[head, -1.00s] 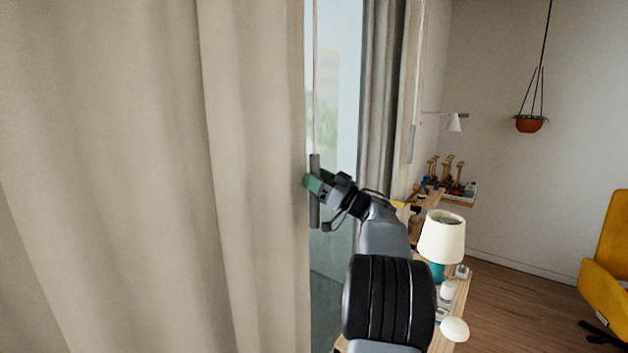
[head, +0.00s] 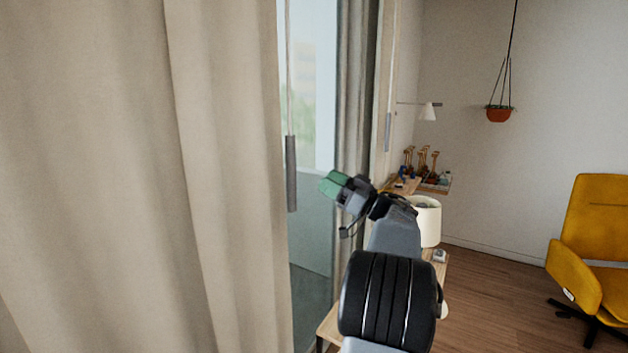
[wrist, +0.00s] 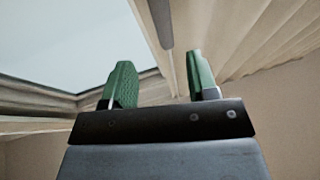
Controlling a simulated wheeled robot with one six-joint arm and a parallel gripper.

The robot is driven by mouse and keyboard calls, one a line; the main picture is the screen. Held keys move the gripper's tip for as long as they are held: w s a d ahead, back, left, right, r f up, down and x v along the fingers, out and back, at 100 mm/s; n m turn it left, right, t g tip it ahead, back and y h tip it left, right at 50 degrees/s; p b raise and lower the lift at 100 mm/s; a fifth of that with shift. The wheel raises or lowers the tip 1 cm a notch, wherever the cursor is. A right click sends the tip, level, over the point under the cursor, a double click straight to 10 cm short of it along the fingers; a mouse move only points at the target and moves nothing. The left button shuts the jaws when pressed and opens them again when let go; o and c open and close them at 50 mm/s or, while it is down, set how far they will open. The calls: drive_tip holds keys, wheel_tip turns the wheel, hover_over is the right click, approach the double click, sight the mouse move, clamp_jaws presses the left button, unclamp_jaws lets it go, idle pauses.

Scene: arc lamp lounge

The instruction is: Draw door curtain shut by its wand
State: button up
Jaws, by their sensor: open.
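The beige curtain (head: 120,180) hangs in folds over the left of the head view, its edge beside a strip of bare glass (head: 310,150). A grey wand handle (head: 291,173) hangs upright at that edge from a thin rod. A gathered curtain panel (head: 354,90) hangs on the far side of the glass. My gripper (head: 332,184), with green fingertips, is open and empty, to the right of the wand and apart from it. In the wrist view, a grey wand (wrist: 154,22) shows beyond the open fingers (wrist: 160,80).
A second slim grey handle (head: 387,132) hangs farther right. A cream lamp (head: 428,222) stands close behind my arm on a wooden table. A shelf with small items (head: 432,187), a hanging planter (head: 498,114) and a yellow chair (head: 595,225) are to the right. Wooden floor is open between.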

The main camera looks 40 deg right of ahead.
drive_tip(key=shift+v, duration=1.15)
